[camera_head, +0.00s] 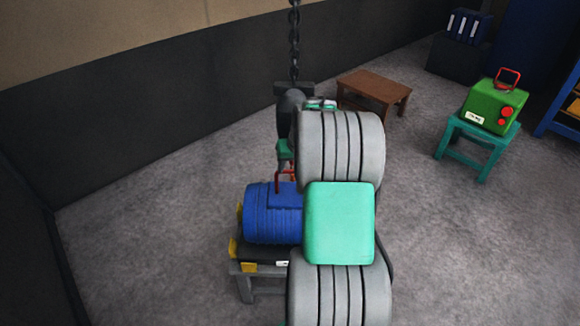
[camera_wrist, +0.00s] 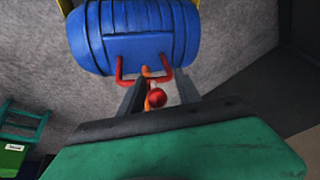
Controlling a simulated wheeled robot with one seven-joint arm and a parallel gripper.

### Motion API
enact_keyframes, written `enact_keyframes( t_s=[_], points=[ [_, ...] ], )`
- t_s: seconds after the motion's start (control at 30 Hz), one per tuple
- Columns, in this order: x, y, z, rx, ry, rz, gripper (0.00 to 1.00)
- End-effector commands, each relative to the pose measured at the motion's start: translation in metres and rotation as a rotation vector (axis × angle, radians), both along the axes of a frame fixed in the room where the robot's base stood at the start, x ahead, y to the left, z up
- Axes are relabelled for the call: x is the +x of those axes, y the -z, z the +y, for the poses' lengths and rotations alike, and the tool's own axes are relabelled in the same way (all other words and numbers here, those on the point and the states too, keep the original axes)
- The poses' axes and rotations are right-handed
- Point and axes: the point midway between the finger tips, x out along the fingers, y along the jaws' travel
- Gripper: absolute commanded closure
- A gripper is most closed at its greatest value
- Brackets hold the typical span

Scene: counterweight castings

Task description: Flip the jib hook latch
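The blue ribbed drum-shaped casting (camera_head: 272,212) with a red handle (camera_head: 278,180) stands on a low grey stand, partly behind my arm. In the wrist view the drum (camera_wrist: 135,35) lies at the top, its red handle (camera_wrist: 121,70) facing me. An orange hook (camera_wrist: 147,72) meets the handle bar; whether it passes under the bar is unclear. A red ball-shaped knob (camera_wrist: 157,98) shows near the hook, probably on the latch. My gripper (camera_wrist: 161,78) is open, its dark fingers on either side of the hook and knob. Contact with the knob is not clear.
A chain (camera_head: 294,40) hangs from above behind my arm. A brown table (camera_head: 374,86) stands behind. At right, a green casting (camera_head: 493,104) with a red handle sits on a teal stool (camera_head: 467,150). Bare floor lies around the stand.

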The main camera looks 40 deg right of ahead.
Motion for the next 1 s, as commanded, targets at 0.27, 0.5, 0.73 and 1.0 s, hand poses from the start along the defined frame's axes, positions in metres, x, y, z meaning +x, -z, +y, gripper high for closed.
enact_keyframes(
  t_s=[0.27, 0.5, 0.73, 1.0],
  points=[
    [-0.002, -0.003, -0.002, -0.001, 0.005, 0.0, 0.59],
    [-0.016, -0.043, 0.001, -0.003, 0.003, -0.004, 0.59],
    [-0.028, -0.071, 0.002, -0.001, 0.001, -0.001, 0.59],
    [-0.028, -0.073, 0.004, 0.0, 0.0, 0.001, 0.59]
  ],
)
